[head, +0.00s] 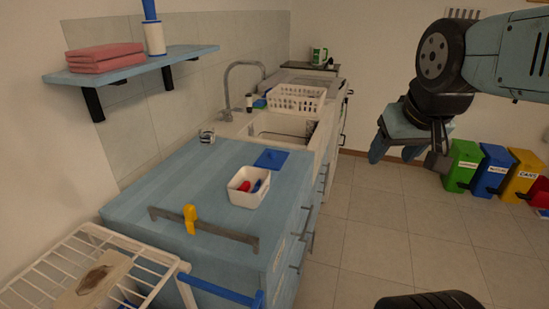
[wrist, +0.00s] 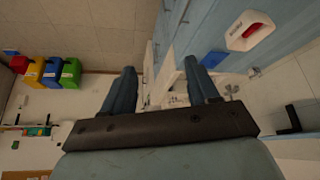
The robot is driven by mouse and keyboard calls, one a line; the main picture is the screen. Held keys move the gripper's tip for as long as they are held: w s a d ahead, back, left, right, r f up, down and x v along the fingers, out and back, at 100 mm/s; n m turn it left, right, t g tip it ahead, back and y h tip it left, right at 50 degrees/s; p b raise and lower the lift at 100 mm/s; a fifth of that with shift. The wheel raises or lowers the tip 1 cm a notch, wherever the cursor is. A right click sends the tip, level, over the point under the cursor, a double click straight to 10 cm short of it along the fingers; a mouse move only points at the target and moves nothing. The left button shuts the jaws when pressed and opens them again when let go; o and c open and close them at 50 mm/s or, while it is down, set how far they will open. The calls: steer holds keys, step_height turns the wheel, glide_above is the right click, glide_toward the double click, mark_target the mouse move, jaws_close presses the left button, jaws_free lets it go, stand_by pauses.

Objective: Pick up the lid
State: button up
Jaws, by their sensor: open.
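A flat blue square lid (head: 271,158) lies on the light blue counter (head: 165,190), just behind a white open container (head: 236,198). In the wrist view a blue patch (wrist: 213,58) that looks like the lid shows near the right fingertip. My gripper (head: 408,154) is open and empty, high over the floor to the right of the counter, well apart from the lid. Its two spread fingers also show in the wrist view (wrist: 159,68).
The white container holds red and blue items. A grey rail with a yellow piece (head: 190,218) runs along the counter's near edge. Behind are a faucet (head: 236,78), a sink and a white basket (head: 296,99). A wall shelf (head: 135,66) hangs at left. Coloured bins (head: 493,170) stand right.

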steer(key=w, duration=0.4)
steer(key=w+d+f+n+t+h, duration=0.1)
steer(key=w, duration=0.4)
steer(key=w+t+h, duration=0.1)
steer(key=w, duration=0.4)
steer(key=shift+d+f, duration=0.2)
steer(key=shift+f, duration=0.15)
steer(key=n+t+y, duration=0.2)
steer(key=n+y, duration=0.6)
steer(key=y, duration=0.4)
glide_toward(273, 152)
steer(key=x, duration=0.8)
steer(key=shift+w, duration=0.1)
steer(key=c, duration=1.1)
